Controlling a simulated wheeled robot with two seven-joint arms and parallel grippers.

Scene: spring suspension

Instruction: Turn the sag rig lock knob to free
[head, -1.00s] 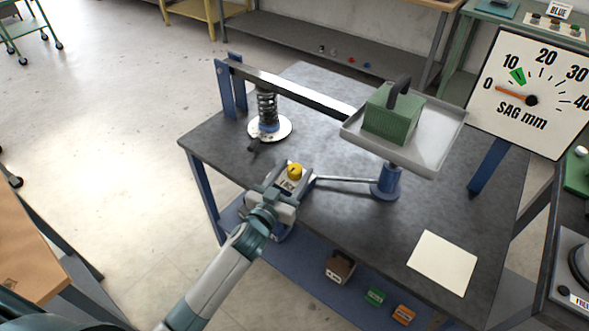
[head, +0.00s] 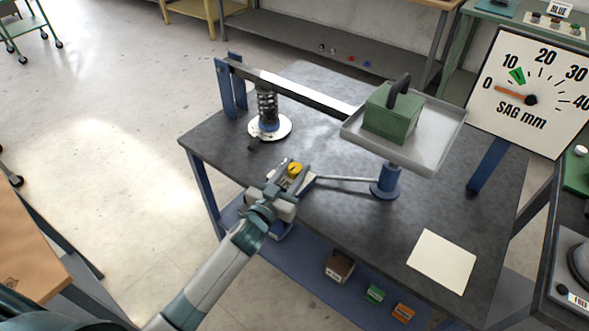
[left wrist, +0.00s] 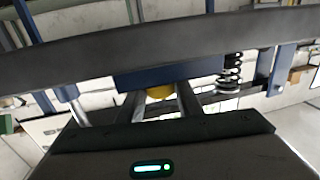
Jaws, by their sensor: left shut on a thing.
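The yellow lock knob (head: 295,168) sits on a small pale block at the near edge of the sag rig's table. My left gripper (head: 290,176) is shut on this knob, its arm reaching in from below left. In the left wrist view part of the yellow knob (left wrist: 160,92) shows between the two fingers, below a dark blue bar. The marks on the knob's block are too small to read. My right gripper is out of view.
A lever arm (head: 295,88) runs from the blue post over a coil spring (head: 267,105) to a tray (head: 432,150) holding a green weight (head: 390,115). The gauge (head: 530,95) needle points just above 0. A blank pale sheet (head: 442,262) lies at the table's near right.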

